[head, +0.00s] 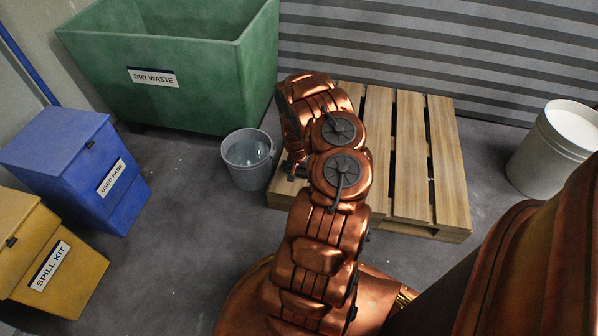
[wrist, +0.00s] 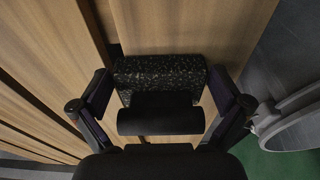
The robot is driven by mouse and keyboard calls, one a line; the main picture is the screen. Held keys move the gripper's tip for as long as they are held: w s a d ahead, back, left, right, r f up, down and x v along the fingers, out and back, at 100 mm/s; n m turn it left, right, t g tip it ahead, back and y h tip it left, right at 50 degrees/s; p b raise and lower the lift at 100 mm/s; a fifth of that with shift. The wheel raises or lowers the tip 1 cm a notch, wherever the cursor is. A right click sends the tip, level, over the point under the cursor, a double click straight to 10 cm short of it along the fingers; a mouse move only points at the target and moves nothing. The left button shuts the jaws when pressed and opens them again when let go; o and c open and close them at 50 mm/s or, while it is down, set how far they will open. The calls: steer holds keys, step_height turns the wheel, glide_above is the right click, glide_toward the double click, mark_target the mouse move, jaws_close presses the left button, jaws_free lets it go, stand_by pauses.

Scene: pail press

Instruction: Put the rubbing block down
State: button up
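The rubbing block (wrist: 160,75) shows in the wrist view as a black speckled block with a smooth dark handle (wrist: 160,115) on its near side. It appears to rest on the wooden pallet (wrist: 215,30), close to one edge. My gripper (wrist: 161,92) is open around it, one finger on each side. Narrow strips of wood show between the fingers and the handle's ends.
A grey pail (head: 249,165) stands on the floor left of the pallet; its rim (wrist: 285,115) also shows in the wrist view. A green dry waste bin (head: 205,85), blue used pads bin (head: 60,150) and yellow spill kit (head: 75,285) stand left. A pale drum (head: 550,155) stands right.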

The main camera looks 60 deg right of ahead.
step_height(320, 180, up, 12)
steer(key=a+p, duration=0.1)
steer(key=p, duration=0.5)
steer(key=shift+s+a+r+p, duration=0.15)
steer(key=shift+s+a+p, duration=0.15)
steer(key=shift+a+p, duration=0.1)
steer(key=w+a+r+n+g+y, duration=0.1)
steer(key=w+a+r+n, duration=0.1)
steer(key=a+r, duration=0.8)
steer(key=w+a+r+n, duration=0.25)
steer(key=a+r, duration=0.45)
steer(key=r, duration=0.4)
steer(key=s+a+r+n+g, duration=0.1)
steer(key=s+a+r+n, duration=0.15)
steer(key=a+r, duration=0.45)
steer(key=s+a+r+n, duration=0.1)
steer(key=s+a+r, duration=0.3)
steer(key=a, duration=0.4)
steer(key=s+a+r+n+g, duration=0.1)
steer(key=s+a+r+n, duration=0.2)
steer(key=s+a, duration=0.4)
steer(key=s+a+r+n+g, duration=0.1)
steer(key=s+a+r+n, duration=0.2)
steer(key=s, duration=0.8)
steer(key=a+r, duration=0.2)
steer(key=a, duration=0.1)
steer(key=shift+a+y, duration=0.3)
steer(key=shift+a, duration=0.1)
